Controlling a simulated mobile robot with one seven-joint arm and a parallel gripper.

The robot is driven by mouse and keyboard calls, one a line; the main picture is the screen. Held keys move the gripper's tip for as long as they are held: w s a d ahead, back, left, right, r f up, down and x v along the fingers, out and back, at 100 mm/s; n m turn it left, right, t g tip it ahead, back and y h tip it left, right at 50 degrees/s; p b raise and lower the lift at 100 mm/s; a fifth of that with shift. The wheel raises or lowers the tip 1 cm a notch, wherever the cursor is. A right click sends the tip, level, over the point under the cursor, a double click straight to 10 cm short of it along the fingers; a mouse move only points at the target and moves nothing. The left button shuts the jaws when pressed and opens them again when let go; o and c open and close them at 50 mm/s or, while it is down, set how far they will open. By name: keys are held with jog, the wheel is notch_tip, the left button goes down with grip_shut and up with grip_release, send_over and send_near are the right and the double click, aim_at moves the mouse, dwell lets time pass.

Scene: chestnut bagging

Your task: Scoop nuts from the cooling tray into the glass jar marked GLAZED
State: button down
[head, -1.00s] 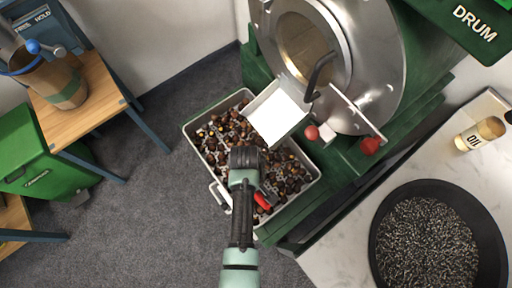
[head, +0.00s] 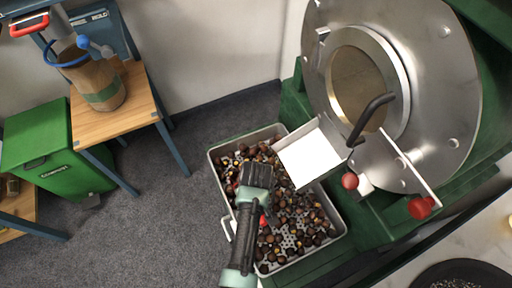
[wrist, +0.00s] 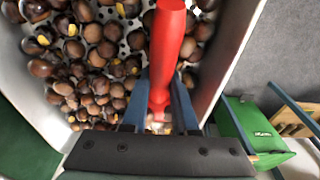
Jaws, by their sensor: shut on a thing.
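The cooling tray (head: 339,222) is a grey metal pan with a perforated floor, holding many brown nuts (head: 296,212). It stands below the drum and shows close up in the wrist view (wrist: 225,60). My gripper (wrist: 160,105) is shut on a red handle (wrist: 168,50), low over the nuts inside the tray. In the head view my gripper (head: 256,182) is over the tray's left half, and it mostly covers the held tool. The tool's working end cannot be made out. I see no glass jar marked GLAZED in either view.
A steel drum front (head: 440,90) with a white chute (head: 310,155) and red-knobbed levers overhangs the tray's right side. A wooden table (head: 146,98) with a brown bag (head: 97,88) and a green cabinet (head: 75,165) stand left. Grey floor lies clear between.

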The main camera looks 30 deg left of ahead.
jog(key=shift+w+a+f, duration=0.2)
jog(key=shift+w+a, duration=0.15)
jog(key=shift+a, duration=0.05)
jog(key=shift+s+r+t+y+p, duration=0.1)
jog(key=shift+r+t+y+p, duration=0.35)
jog(key=shift+r, duration=0.1)
jog(key=shift+r+t+y, duration=0.3)
jog(key=shift+t+y, duration=0.05)
jog(key=shift+y, duration=0.2)
jog(key=p+v, duration=0.2)
jog(key=p, duration=0.1)
jog(key=shift+r, duration=0.45)
jog(key=shift+s+d+r+t+y+p, duration=0.15)
jog(key=shift+d+r+p, duration=0.05)
jog(key=shift+r+p, duration=0.35)
jog(key=shift+s+d+r+t+y+p, duration=0.1)
jog(key=shift+s+d+r+p, duration=0.1)
jog(key=shift+r+p, duration=0.35)
jog(key=shift+s+d+r+t+y+p, duration=0.15)
jog(key=shift+d+r+p, duration=0.1)
jog(key=shift+r+p, duration=0.3)
jog(key=shift+f, duration=0.1)
